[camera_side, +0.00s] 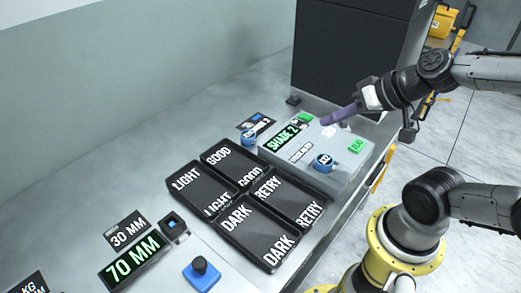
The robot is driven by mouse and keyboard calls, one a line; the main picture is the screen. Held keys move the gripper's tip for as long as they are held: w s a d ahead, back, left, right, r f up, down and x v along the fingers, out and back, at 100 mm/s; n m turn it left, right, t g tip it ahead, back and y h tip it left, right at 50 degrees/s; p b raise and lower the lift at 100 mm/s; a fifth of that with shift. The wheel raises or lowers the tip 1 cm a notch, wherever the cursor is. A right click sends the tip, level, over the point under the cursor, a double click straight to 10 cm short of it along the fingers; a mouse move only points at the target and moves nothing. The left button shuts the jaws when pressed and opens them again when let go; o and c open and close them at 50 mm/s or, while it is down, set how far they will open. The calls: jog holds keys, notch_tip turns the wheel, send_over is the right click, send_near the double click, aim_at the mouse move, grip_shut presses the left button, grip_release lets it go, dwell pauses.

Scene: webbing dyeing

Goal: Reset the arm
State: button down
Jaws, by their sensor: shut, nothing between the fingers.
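My gripper (326,120) is at the upper right, at the end of my arm. Its narrow purple-grey fingers are shut with nothing between them. They point left and slightly down, over the far part of a grey box (335,150). From this angle I cannot tell how high they are above it. The box bears a green "SHADE 2" display (287,137), a blue round knob (323,162) and green patches, one of them at its right (356,146).
Black trays labelled LIGHT (190,187), GOOD (222,157), DARK (240,226) and RETRY (300,205) lie mid-table. A dark cabinet (350,50) stands behind. The back-left tabletop is clear.

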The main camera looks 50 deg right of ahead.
jog(key=s+a+r+n+g+y, duration=0.1)
jog(key=s+a+r+n+g, duration=0.15)
jog(key=s+a+n, duration=0.2)
jog(key=shift+s+d+f+g+h, duration=0.2)
jog(key=shift+s+d+h, duration=0.3)
jog(key=shift+s+d, duration=0.25)
jog(key=shift+s+d+f+g+h, duration=0.1)
jog(key=shift+s+d+g+h, duration=0.05)
jog(key=shift+s+d+h, duration=0.45)
